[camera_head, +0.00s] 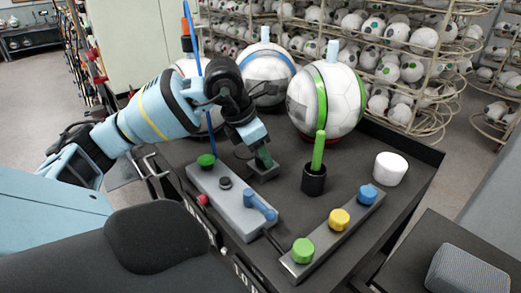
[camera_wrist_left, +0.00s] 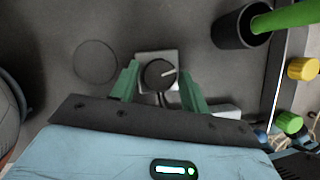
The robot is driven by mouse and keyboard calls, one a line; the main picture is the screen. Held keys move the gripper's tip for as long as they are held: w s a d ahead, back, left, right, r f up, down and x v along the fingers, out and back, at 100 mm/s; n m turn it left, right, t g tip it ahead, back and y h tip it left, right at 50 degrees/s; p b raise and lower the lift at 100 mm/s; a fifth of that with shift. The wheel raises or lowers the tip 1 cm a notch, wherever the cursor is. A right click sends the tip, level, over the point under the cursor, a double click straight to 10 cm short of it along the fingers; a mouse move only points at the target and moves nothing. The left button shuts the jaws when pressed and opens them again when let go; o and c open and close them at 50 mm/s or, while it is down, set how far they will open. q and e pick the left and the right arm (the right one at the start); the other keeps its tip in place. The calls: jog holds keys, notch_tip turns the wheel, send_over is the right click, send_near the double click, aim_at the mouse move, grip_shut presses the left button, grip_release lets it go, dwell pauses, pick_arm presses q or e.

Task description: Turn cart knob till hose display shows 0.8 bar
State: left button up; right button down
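The cart knob (camera_wrist_left: 158,74) is round and dark with a white pointer line, on a pale square base, in the left wrist view. The pointer aims right and slightly up. In the head view the grey knob base (camera_head: 264,172) shows under my left gripper (camera_head: 264,157), which hides the knob. In the left wrist view the green fingers of my left gripper (camera_wrist_left: 160,80) are apart, one on each side of the knob. Small gaps seem to show beside it; I cannot tell whether they touch. No readable pressure display shows. My right gripper is not in view.
A grey panel (camera_head: 224,190) with buttons and a blue handle lies left of the knob. A strip with green, yellow and blue knobs (camera_head: 321,246), a black cup (camera_head: 314,182) with a green stick and a white cylinder (camera_head: 390,169) stand right. Balls (camera_head: 341,100) stand behind.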

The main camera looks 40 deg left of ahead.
pick_arm(q)
jog(key=c, duration=0.7)
jog(key=shift+o, duration=0.2)
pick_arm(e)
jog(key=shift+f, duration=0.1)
pick_arm(q)
jog(key=shift+n, duration=0.3)
jog(key=n+y, duration=0.1)
jog(key=n, duration=0.1)
jog(key=shift+d+r+n+t+p, duration=0.1)
jog(key=shift+n+t+p, duration=0.2)
jog(key=shift+n, duration=0.1)
jog(key=n+y, duration=0.1)
jog(key=n, duration=0.2)
jog(key=shift+d+n+y+p, duration=0.15)
jog(key=shift+n+y+p, duration=0.15)
jog(key=shift+p, duration=0.1)
jog(key=n+y+p, duration=0.1)
jog(key=n, duration=0.2)
jog(key=shift+n+g+y, duration=0.4)
jog(key=shift+n, duration=0.5)
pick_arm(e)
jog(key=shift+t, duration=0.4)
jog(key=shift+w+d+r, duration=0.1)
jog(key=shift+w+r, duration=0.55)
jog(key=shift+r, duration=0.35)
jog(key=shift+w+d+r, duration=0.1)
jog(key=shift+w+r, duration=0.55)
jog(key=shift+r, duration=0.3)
